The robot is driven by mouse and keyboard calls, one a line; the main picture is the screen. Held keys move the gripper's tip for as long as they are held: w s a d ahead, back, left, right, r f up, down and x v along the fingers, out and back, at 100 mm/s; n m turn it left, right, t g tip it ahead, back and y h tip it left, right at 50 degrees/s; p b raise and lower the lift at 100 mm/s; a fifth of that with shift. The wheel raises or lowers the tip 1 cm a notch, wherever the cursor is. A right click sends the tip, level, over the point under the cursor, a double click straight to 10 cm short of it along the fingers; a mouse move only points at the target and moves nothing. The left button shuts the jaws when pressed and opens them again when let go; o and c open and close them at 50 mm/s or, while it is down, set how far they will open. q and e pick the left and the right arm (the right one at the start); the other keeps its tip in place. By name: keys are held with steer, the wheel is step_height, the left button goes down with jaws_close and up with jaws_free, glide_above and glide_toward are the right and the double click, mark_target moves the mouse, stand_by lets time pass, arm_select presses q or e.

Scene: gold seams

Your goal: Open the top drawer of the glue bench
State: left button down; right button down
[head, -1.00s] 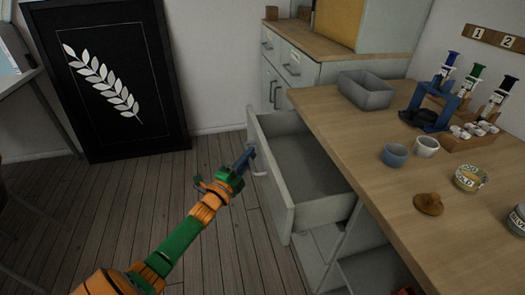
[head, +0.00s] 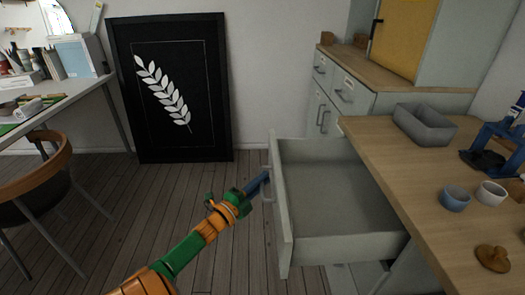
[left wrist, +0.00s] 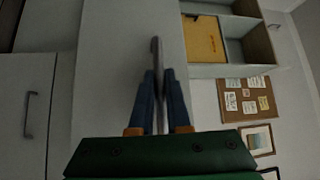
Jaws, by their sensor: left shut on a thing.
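The top drawer (head: 330,248) of the glue bench (head: 372,150) is pulled well out, and its grey inside looks empty. My left gripper (head: 265,179) is at the outer side of the drawer front, shut on the drawer's handle (head: 268,205). In the left wrist view the blue fingers of my left gripper (left wrist: 160,100) close on both sides of the thin upright handle (left wrist: 156,60). Part of the handle is hidden by the fingers. My right gripper is in neither view.
A grey tray (head: 425,128), a blue cup (head: 455,198), a white cup (head: 491,193) and a brown lid (head: 493,258) are on the bench top. A chair (head: 35,185) stands at the left. The wooden floor (head: 110,215) between chair and drawer is clear.

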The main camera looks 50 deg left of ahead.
arm_select(q)
steer(key=c, duration=0.9)
jaws_free()
steer(key=s, duration=0.4)
steer(key=s+f+p, duration=0.1)
steer(key=s, duration=0.2)
steer(key=shift+d, duration=0.3)
steer(key=shift+f, duration=0.1)
